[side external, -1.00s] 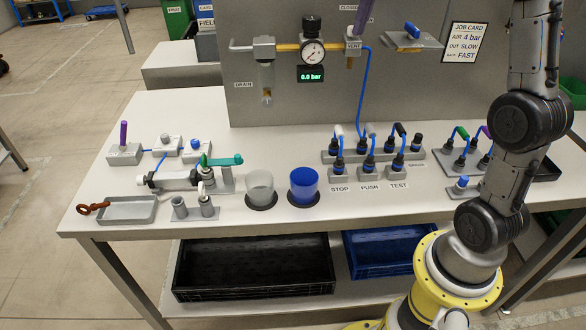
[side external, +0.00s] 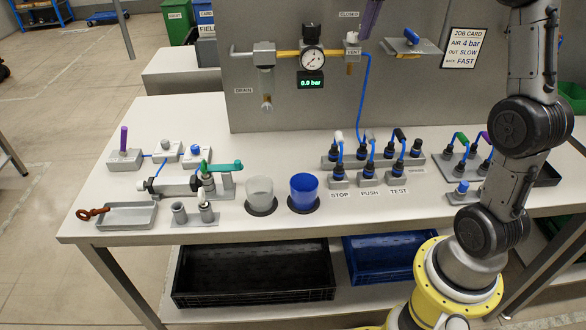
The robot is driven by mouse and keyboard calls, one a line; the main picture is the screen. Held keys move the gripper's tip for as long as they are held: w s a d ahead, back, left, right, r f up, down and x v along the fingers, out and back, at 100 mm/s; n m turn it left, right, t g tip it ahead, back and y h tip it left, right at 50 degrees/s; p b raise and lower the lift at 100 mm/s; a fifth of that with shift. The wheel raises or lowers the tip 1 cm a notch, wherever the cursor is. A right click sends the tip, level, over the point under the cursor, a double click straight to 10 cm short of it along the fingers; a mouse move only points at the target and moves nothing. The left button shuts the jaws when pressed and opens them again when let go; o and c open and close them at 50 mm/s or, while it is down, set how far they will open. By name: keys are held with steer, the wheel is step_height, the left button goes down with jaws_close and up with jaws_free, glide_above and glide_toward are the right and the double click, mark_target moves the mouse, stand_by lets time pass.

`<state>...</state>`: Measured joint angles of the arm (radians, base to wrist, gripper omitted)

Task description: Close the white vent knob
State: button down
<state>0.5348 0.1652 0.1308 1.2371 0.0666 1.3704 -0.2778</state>
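The white vent knob (side external: 352,37) is on the fitting above the VENT label (side external: 353,51), on the grey upright panel, right of the pressure gauge. A CLOSED label (side external: 348,14) is above it. Its exact turn is too small to tell. A purple piece (side external: 371,18) hangs in from the top edge, just right of the knob and apart from it; I cannot tell what it belongs to. My arm rises at the right and leaves the picture at the top. My gripper cannot be made out.
The gauge (side external: 312,59) has a display (side external: 311,83) of about 0.0 bar. A blue hose (side external: 365,95) runs down to the connectors. Cups (side external: 259,190) and a tray (side external: 127,215) stand on the bench.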

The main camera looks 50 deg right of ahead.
steer(key=shift+r, duration=0.1)
stand_by(0.3)
steer(key=v, duration=0.6)
steer(key=shift+w+d, duration=0.25)
steer(key=shift+w, duration=0.15)
step_height(320, 180, down, 6)
steer(key=a, duration=0.1)
steer(key=shift+w+a, duration=0.2)
steer(key=shift+a, duration=0.15)
stand_by(0.6)
steer(key=shift+w+d, duration=0.15)
steer(key=shift+w, duration=0.2)
stand_by(0.7)
